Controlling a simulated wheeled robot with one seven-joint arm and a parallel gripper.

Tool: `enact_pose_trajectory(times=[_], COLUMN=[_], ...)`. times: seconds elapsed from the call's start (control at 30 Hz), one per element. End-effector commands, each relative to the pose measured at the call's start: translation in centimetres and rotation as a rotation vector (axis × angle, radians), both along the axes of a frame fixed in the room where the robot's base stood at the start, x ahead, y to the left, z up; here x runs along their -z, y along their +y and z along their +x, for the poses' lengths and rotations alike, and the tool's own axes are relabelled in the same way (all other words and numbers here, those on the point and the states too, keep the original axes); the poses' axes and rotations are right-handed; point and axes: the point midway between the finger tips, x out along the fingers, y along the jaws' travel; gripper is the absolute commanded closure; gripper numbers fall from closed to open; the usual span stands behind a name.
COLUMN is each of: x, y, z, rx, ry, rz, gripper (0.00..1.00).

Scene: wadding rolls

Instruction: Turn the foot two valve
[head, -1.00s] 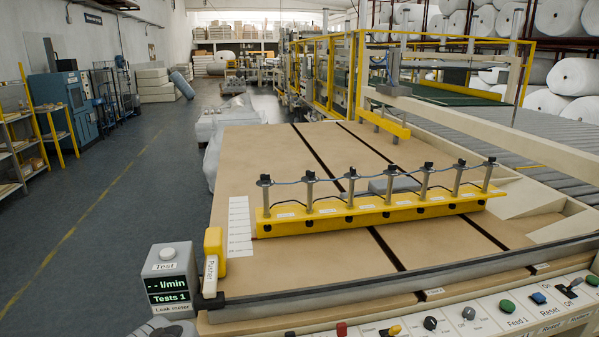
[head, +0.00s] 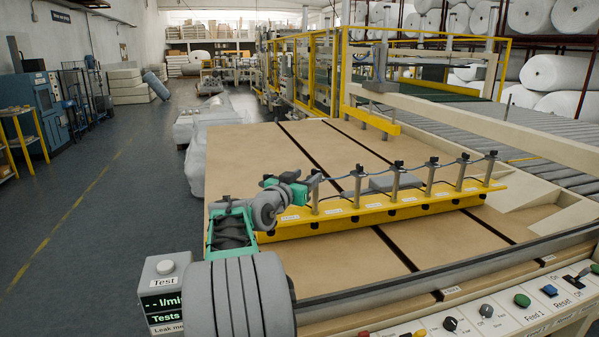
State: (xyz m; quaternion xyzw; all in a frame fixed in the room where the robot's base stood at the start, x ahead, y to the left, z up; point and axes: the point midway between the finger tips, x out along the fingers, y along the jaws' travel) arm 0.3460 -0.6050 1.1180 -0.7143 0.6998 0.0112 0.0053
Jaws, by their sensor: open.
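A long yellow bar (head: 385,212) lies across the brown table. It carries a row of upright grey posts with black valve tops, joined by a thin blue hose. The white labels on the bar are too small to read, so I cannot tell by label which foot is number two. The leftmost visible post (head: 316,190) stands just right of my gripper; its valve top (head: 315,173) is close to the fingers. My gripper (head: 286,184), with green and dark parts, is open at the bar's left end. My arm and gripper hide that end; contact with a valve is unclear.
A grey block (head: 394,183) lies behind the posts. A grey leak meter (head: 162,290) with a Test button stands at lower left, partly behind my arm. A control panel (head: 500,310) runs along the front right edge.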

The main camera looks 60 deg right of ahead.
Motion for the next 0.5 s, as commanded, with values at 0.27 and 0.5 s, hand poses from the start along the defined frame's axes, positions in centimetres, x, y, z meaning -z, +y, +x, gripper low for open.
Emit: enact_pose_trajectory(times=[0.27,0.5], x=[-0.7,-0.6], y=[-4.7,-7.9], z=[-0.9,-0.7], rx=[0.022,0.017], ry=[-0.003,-0.003], rz=[-0.023,-0.023], gripper=[0.50,0.50])
